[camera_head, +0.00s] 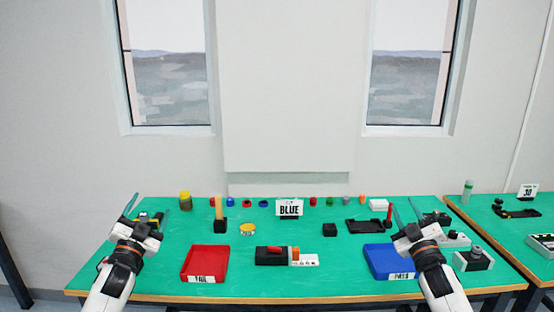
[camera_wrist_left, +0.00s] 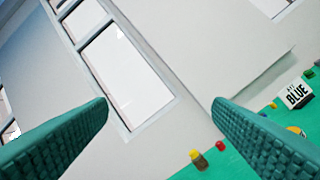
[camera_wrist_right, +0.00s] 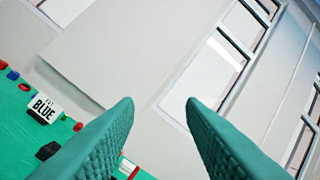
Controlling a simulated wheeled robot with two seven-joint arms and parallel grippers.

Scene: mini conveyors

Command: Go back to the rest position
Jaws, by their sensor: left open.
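My left gripper (camera_head: 147,207) is at the left side of the green table, raised above it. Its two green fingers are spread wide, with nothing between them in the left wrist view (camera_wrist_left: 160,115). My right gripper (camera_head: 403,212) is raised above the right side of the table. Its fingers are apart and empty in the right wrist view (camera_wrist_right: 160,105). Both arms come in from the lower corners and point forward toward the wall.
The green table (camera_head: 215,290) holds a red tray (camera_head: 205,264), a blue tray (camera_head: 390,262), a dark block with a red piece (camera_head: 272,254), a BLUE sign (camera_head: 289,208) and several small coloured parts along the back. A second green table (camera_head: 505,232) stands at right.

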